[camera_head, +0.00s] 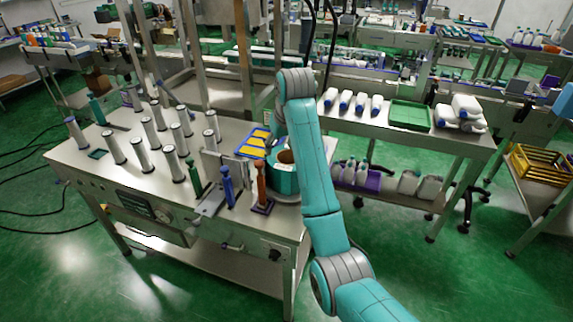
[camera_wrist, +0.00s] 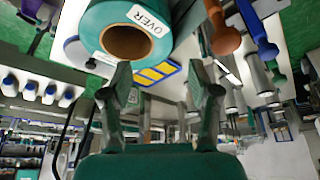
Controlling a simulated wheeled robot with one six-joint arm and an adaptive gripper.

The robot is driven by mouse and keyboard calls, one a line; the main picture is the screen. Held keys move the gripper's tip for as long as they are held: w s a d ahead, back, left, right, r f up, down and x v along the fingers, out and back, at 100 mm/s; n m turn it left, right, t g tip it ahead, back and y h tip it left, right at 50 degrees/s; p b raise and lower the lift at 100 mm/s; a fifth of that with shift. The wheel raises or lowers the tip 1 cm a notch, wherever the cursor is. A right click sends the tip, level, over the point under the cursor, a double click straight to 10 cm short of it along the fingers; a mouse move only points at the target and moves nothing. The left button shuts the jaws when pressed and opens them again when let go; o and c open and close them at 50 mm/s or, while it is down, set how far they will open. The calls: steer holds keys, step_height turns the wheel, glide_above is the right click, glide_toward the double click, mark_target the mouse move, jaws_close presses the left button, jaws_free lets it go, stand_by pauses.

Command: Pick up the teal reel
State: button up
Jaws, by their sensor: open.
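The teal reel (camera_head: 284,183) stands at the right end of the metal machine table, partly hidden behind my arm in the head view. In the wrist view the reel (camera_wrist: 98,22) fills the top, with a brown hollow core and a white label reading "OVER". My gripper (camera_wrist: 163,82) is open, with its two fingers apart and nothing between them. The reel shows beyond the fingertips, above the left finger in the picture. I cannot tell whether they touch. In the head view my gripper is mostly hidden by my own arm.
On the machine table (camera_head: 75,160), a brown post (camera_head: 261,182) and a blue post (camera_head: 227,187) stand left of the reel. A blue tray with yellow pieces (camera_head: 254,143) lies behind it. Several rollers (camera_head: 172,163) stand further left. A side table with a green tray (camera_head: 409,115) is at right.

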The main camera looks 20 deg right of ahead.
mark_target(274, 160)
steer(key=shift+w, duration=0.3)
steer(key=x, duration=1)
steer(key=shift+w+a+f, duration=0.15)
steer(key=shift+w+f, duration=0.05)
steer(key=shift+w, duration=0.1)
jaws_close()
steer(key=shift+r, duration=0.25)
